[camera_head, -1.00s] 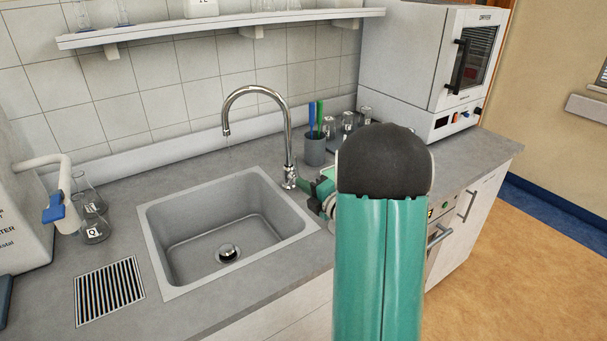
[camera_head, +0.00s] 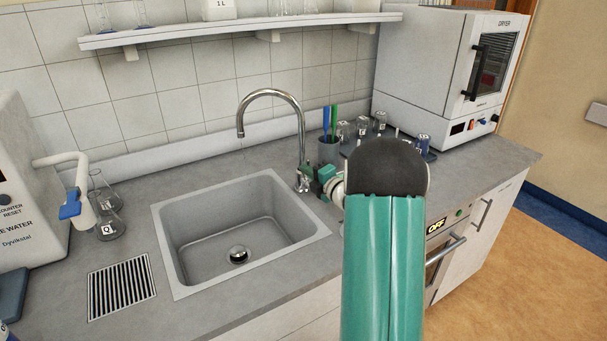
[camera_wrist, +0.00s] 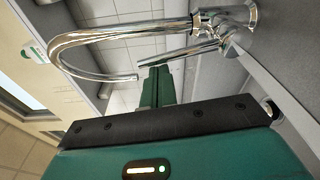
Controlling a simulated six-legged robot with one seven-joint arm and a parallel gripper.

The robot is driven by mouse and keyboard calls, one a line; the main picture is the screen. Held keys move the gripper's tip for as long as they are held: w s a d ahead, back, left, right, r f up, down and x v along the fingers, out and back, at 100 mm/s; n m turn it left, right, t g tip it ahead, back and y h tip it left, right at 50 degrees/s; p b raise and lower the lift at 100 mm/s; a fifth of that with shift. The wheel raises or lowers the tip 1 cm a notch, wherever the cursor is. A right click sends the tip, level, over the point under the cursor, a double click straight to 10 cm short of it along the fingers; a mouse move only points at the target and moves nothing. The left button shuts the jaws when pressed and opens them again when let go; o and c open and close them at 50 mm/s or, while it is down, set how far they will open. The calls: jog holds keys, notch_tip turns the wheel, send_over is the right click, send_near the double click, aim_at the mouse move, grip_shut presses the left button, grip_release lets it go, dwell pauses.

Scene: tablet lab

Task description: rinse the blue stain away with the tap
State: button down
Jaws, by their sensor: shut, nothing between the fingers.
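The chrome tap (camera_head: 272,93) rises behind the right side of the grey sink (camera_head: 190,277). I see no water from its spout and no blue stain on the visible part of the basin. My green gripper (camera_head: 326,178) is at the right of the tap's base, partly hidden by my arm. In the wrist view my gripper (camera_wrist: 156,72) is shut and empty, its tips close to the tap's thin lever (camera_wrist: 182,52). I cannot tell if they touch. The curved spout also shows in the wrist view (camera_wrist: 85,40).
A cup with blue and green pens (camera_head: 328,152) and a tray of glassware stand behind my arm. Flasks (camera_head: 108,222) and a water unit (camera_head: 25,200) are at the left. A slotted drain plate (camera_head: 122,288) lies left of the sink. A shelf (camera_head: 240,27) hangs above.

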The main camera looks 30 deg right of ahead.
jog(key=shift+w+a, duration=0.1)
jog(key=shift+d+r, duration=0.25)
jog(key=shift+d, duration=0.55)
jog(key=shift+a, duration=0.1)
